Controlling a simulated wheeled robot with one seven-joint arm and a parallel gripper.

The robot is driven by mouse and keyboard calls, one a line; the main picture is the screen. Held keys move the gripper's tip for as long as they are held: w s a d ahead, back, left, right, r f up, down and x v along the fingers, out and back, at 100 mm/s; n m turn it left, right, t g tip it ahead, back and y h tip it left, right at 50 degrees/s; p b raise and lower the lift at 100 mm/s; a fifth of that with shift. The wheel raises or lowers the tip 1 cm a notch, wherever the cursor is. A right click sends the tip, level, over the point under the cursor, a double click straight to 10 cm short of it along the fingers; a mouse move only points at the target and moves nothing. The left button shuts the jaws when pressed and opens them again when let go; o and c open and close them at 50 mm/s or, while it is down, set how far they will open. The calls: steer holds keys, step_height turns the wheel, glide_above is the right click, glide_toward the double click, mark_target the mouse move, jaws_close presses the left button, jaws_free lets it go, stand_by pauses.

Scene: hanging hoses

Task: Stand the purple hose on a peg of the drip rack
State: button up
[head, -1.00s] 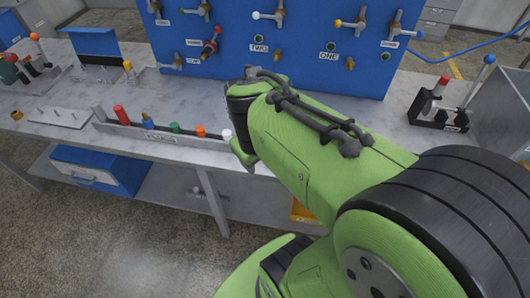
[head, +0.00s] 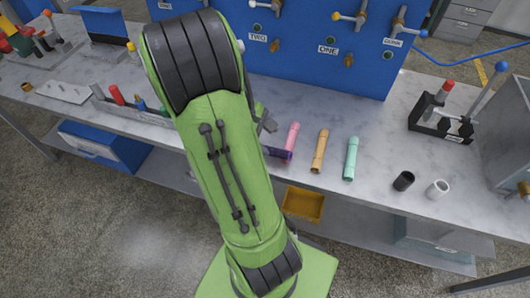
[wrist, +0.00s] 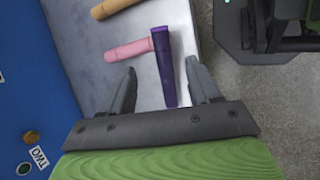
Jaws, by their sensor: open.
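The purple hose (head: 284,154) lies on the grey bench, partly hidden by my arm in the head view. In the wrist view the purple hose (wrist: 164,70) runs lengthwise between the two fingers of my gripper (wrist: 160,68). The gripper is open, with a gap showing on both sides of the hose. In the head view only a bit of my gripper (head: 266,123) shows past the arm. A pale plate with short upright pegs (head: 62,92), which looks like the drip rack, sits at the left of the bench.
A pink hose (head: 291,136) has one end against or very close to the purple one. An orange hose (head: 320,150) and a mint hose (head: 351,158) lie to its right, then black (head: 403,181) and white (head: 437,189) cups. A blue valve panel (head: 300,50) stands behind.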

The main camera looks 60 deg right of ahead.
mark_target(281, 152)
steer(key=b+x, duration=0.2)
steer(key=x, duration=0.7)
steer(key=shift+w+a+f+b, duration=0.1)
steer(key=shift+b, duration=0.25)
jaws_close()
